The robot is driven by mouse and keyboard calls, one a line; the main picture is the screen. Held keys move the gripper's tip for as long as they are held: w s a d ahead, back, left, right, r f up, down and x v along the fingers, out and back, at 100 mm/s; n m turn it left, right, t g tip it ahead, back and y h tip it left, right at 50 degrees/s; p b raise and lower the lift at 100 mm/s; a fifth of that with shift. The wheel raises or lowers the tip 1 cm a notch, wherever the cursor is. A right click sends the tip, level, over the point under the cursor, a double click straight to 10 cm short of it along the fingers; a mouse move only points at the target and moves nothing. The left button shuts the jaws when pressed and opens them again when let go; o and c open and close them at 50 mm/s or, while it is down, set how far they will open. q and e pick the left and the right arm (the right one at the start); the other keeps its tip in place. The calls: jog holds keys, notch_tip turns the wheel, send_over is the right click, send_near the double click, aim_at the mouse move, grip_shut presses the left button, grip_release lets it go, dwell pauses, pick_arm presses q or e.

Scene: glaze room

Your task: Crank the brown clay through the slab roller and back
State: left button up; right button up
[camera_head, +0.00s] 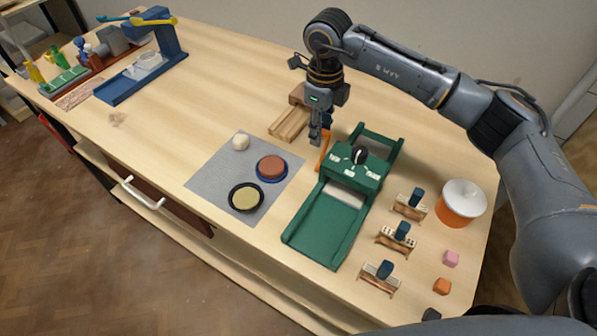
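The green slab roller (322,226) stands at the right of the table, its bed sloping toward the front in the picture. An orange crank (323,152) shows at its left side. A round reddish-brown clay piece (271,167) lies on a blue dish on the grey mat (217,178), left of the roller and not on its bed. My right gripper (318,138) points down at the top of the crank. Its fingers look close together and partly cover the crank; whether they touch or grip it is unclear. My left gripper is not in view.
The mat also bears a pale ball (240,142) and a black dish with yellowish clay (246,196). A blue press (140,75) stands far left.

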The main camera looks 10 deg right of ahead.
jog(key=shift+w+d+f, duration=0.1)
jog(key=shift+f, duration=0.05)
jog(key=shift+w+d+f+b, duration=0.65)
jog(key=shift+f+b, duration=0.2)
jog(key=shift+b, duration=0.05)
jog(key=shift+s+a+r, duration=0.15)
jog(key=shift+r, duration=0.05)
jog(key=shift+s+a+r+p, duration=0.5)
jog(key=shift+s+a+p, duration=0.05)
jog(key=shift+s+a, duration=0.05)
jog(key=shift+s+a+r, duration=0.35)
jog(key=shift+s+a, duration=0.35)
jog(key=shift+a+r+p, duration=0.1)
jog(key=shift+p, duration=0.2)
jog(key=shift+s+a+r, duration=0.4)
jog(key=shift+s+a, duration=0.35)
jog(key=shift+s, duration=0.05)
